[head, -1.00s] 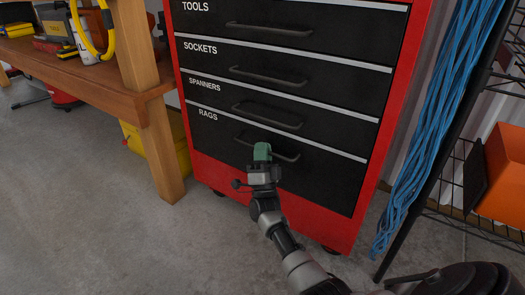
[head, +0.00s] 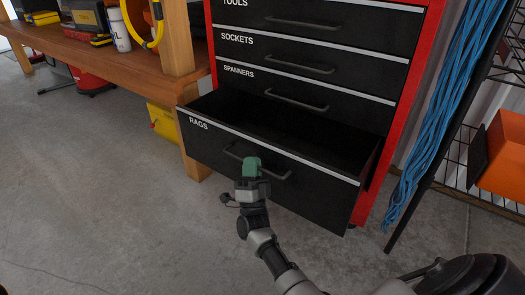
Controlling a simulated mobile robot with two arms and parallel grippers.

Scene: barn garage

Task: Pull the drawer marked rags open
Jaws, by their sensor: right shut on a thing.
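The drawer marked RAGS (head: 305,192) is the lowest drawer of a red tool cabinet (head: 418,75) with black drawer fronts. It stands well out from the cabinet, and its dark inside shows from above; I see nothing in it. My right gripper (head: 251,167), with green fingertips, is shut on the rags drawer's handle (head: 279,172), near the handle's left half. The fingertips hide part of the handle. The drawers marked TOOLS, SOCKETS and SPANNERS above are closed. My left gripper is not in view.
A wooden workbench (head: 120,57) stands at the left, its leg close to the drawer's left corner. A yellow box (head: 163,120) sits under it. At the right are a blue cable bundle (head: 440,100) and a wire rack with an orange bin (head: 503,155). The concrete floor in front is clear.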

